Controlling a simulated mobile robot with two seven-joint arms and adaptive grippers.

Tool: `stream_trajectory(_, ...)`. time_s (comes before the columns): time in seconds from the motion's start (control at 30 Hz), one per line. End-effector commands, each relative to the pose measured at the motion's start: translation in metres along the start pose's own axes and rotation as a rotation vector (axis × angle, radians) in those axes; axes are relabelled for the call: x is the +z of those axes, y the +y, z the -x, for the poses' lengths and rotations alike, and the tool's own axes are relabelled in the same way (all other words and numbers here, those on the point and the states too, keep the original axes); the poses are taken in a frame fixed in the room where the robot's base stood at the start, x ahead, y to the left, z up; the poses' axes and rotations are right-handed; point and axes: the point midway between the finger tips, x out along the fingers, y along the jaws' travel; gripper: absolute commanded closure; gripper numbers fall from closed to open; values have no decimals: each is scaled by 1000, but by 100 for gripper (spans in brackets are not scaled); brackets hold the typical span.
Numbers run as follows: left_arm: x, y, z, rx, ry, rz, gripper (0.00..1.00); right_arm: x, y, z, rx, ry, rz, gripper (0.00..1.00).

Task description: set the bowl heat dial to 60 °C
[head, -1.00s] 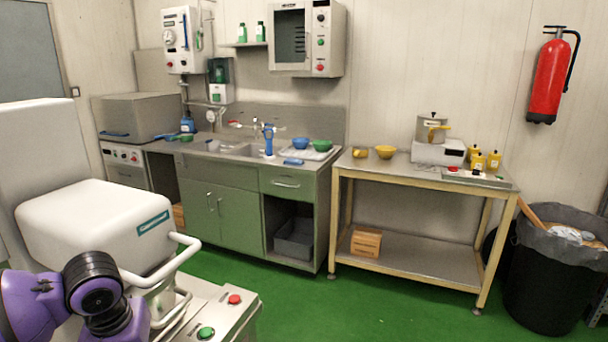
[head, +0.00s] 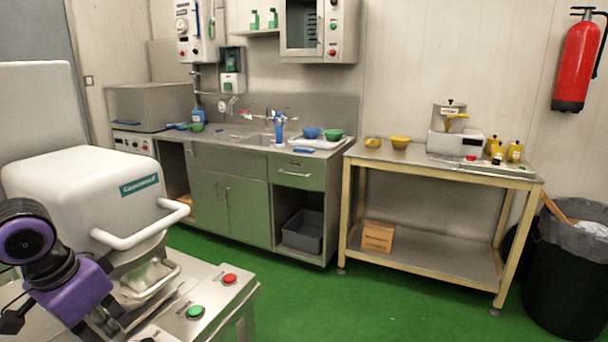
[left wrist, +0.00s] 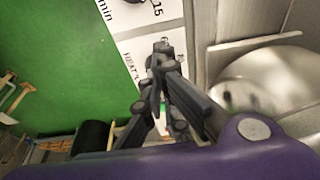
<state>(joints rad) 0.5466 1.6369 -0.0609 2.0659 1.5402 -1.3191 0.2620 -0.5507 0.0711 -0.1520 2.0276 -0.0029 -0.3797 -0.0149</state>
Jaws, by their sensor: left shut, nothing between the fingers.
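The white machine (head: 90,170) with the metal front panel stands at the left of the head view. In the left wrist view its white panel (left wrist: 150,45) carries a "HEAT" label and a dark knob (left wrist: 135,1) at the top edge with "min" and "15" beside it. My left gripper (left wrist: 163,48) is shut and empty over the panel by the "HEAT" label. Its fingers cover the area there, so the heat dial and its setting are hidden. I cannot tell whether the fingertips touch anything. My right gripper is in neither view.
A green button (head: 195,312) and a red button (head: 230,279) sit on the machine's front. A white bar handle (head: 140,228) juts out near my left arm. A shiny metal bowl (left wrist: 265,90) is right of the fingers. Green floor (head: 300,305) is clear ahead.

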Motion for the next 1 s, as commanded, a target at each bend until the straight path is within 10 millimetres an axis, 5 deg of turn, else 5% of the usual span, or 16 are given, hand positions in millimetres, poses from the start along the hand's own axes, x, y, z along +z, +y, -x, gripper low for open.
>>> stream_trajectory(0.1, 7, 0, -23, 2, -7, 1, 100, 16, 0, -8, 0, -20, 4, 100)
stream_trajectory(0.33, 10, 0, -40, 1, 0, 1, 100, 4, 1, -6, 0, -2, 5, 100)
stream_trajectory(1.0, 10, 1, -46, 3, -3, 1, 100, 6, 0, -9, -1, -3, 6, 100)
